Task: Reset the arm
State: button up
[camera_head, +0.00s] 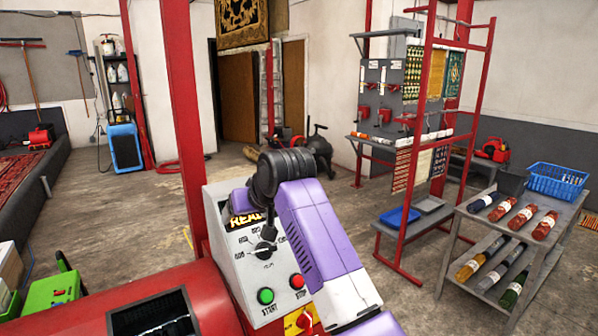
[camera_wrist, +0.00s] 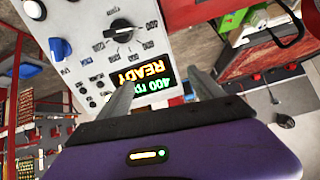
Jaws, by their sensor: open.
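My gripper (camera_wrist: 163,88) is open and empty in the wrist view, its two grey fingers spread apart in front of a control panel. The grey control panel (camera_head: 230,262) stands in the middle of the head view, partly behind my purple arm. A selector knob (camera_head: 265,248) sits on it, with a green START button (camera_head: 265,296) and a red STOP button (camera_head: 297,281) below. The display (camera_wrist: 145,75) shows "READY" and a partly hidden "400" line, upside down in the wrist view. I cannot tell whether the fingers touch the panel.
A red post (camera_head: 183,120) rises just left of the panel. A red machine body (camera_head: 90,305) fills the lower left. Floor between is mostly clear.

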jog(key=s+d+f+m+t+y, duration=0.1)
jog(key=s+d+f+t, duration=0.15)
jog(key=f, duration=0.25)
jog(key=s+d+f+t, duration=0.2)
jog(key=d+f+t, duration=0.1)
jog(key=f, duration=0.2)
jog(key=s+d+f+m+t, duration=0.25)
jog(key=s+d+f, duration=0.35)
jog(key=s+d, duration=0.45)
jog(key=s+d+f+h, duration=0.1)
jog(key=s+d, duration=0.4)
jog(key=s, duration=1)
jog(key=s+d+f+m+h, duration=0.1)
jog(key=s+d+h, duration=0.2)
jog(key=s, duration=1.2)
jog(key=s+d+f+m+g+h, duration=0.1)
jog(key=s+d+h, duration=0.1)
jog(key=s+d, duration=0.6)
jog(key=s, duration=0.7)
jog(key=shift+s+f+b, duration=0.3)
jog(key=shift+f+b, duration=0.05)
jog(key=shift+b, duration=0.05)
